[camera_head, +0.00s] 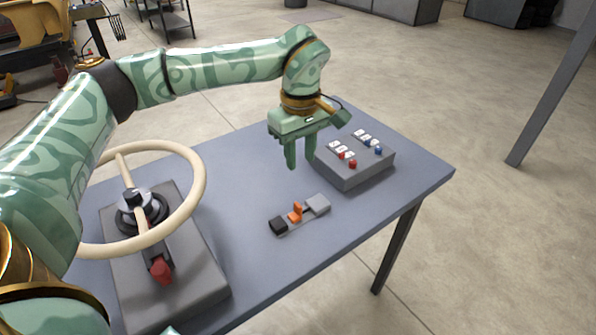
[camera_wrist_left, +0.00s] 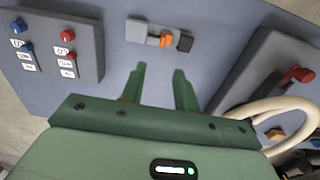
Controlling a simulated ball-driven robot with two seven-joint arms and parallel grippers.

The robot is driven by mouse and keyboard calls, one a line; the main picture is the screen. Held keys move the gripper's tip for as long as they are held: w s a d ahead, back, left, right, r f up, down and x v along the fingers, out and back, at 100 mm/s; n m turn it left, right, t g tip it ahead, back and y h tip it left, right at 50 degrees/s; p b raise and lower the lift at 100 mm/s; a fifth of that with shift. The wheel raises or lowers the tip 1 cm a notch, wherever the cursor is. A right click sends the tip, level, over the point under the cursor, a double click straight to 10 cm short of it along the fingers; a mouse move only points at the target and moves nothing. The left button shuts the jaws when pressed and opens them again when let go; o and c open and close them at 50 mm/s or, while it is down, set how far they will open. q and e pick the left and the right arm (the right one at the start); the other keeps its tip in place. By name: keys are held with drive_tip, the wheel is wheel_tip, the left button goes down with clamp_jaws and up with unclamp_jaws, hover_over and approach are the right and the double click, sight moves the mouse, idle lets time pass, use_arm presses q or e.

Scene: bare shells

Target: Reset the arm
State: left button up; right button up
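My left arm is green with a pale pattern and comes in from the left in the head view. Its gripper (camera_head: 301,152) points down above the blue-grey table (camera_head: 250,262). The two fingers are apart with nothing between them, and the left wrist view shows the open gap between the fingertips (camera_wrist_left: 160,78). The gripper is above and behind a small switch unit with an orange lever (camera_head: 297,211), and beside a grey button box (camera_head: 352,172). The fingers touch neither as far as I can tell. My right gripper does not show.
A grey unit (camera_head: 195,283) with a cream steering wheel (camera_head: 196,172) and a red-tipped lever (camera_head: 160,269) stands at the table's near left. The button box has red and blue buttons. A slanted grey post (camera_head: 552,92) stands at right.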

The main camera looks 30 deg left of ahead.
use_arm(q)
drive_tip(key=shift+r, duration=1.25)
